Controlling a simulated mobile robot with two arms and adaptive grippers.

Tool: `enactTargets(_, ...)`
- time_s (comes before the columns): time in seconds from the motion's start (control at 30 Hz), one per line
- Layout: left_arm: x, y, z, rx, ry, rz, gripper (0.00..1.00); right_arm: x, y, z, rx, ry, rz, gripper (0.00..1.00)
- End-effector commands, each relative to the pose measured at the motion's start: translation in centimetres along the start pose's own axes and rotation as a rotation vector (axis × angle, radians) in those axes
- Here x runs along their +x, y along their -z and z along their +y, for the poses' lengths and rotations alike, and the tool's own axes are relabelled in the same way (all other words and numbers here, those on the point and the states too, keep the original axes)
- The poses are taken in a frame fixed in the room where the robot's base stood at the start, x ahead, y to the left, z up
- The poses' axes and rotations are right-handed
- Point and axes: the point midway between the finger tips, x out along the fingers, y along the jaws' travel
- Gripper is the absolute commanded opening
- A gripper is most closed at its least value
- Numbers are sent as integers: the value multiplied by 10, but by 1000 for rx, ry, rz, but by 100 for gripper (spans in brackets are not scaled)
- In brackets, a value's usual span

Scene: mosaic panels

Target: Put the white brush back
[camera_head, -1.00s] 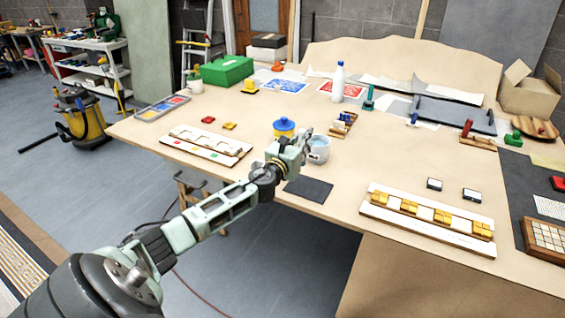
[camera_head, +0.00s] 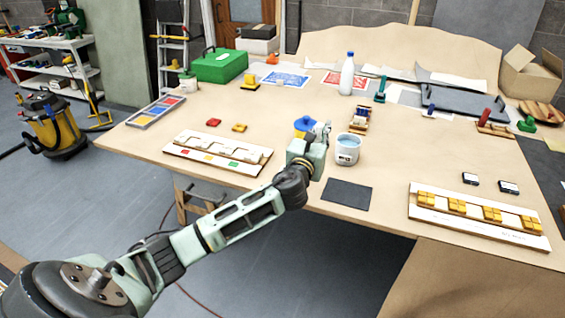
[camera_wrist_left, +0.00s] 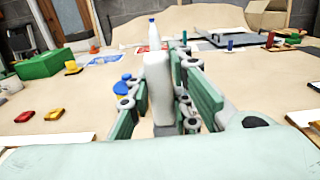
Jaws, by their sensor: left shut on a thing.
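My left gripper (camera_head: 322,140) is over the table near its front edge, just left of a white cup (camera_head: 347,152) with bluish liquid inside. In the left wrist view the fingers (camera_wrist_left: 158,105) are shut on a white, block-like thing, which I take for the white brush (camera_wrist_left: 157,85). In the head view the brush is mostly hidden by the gripper. My right gripper is not in view.
A blue-lidded pot (camera_head: 305,124) stands close behind my gripper. A white bottle (camera_head: 347,75) stands farther back. A dark mat (camera_head: 347,195) lies in front of the cup. White panels with slots lie left (camera_head: 217,152) and right (camera_head: 478,217).

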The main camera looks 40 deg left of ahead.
Motion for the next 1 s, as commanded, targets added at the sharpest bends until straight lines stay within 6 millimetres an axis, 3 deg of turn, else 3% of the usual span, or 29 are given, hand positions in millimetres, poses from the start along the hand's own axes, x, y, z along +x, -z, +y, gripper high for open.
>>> enactTargets(0.03, 0, 9, 15, 5, -6, 5, 0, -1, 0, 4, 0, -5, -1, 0)
enactTargets(0.2, -1, 33, 54, 3, -4, 4, 0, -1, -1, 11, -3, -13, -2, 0)
enactTargets(0.4, -1, 52, 85, 0, -3, 1, 0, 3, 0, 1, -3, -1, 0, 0)
enactTargets(0.53, -1, 57, 92, -1, -1, 0, 0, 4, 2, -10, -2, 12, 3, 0)
enactTargets(0.8, -1, 94, 91, -3, -1, 1, 0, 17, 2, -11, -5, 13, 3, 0)
enactTargets(1.0, -1, 94, 92, 0, -1, 0, 0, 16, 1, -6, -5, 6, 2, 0)
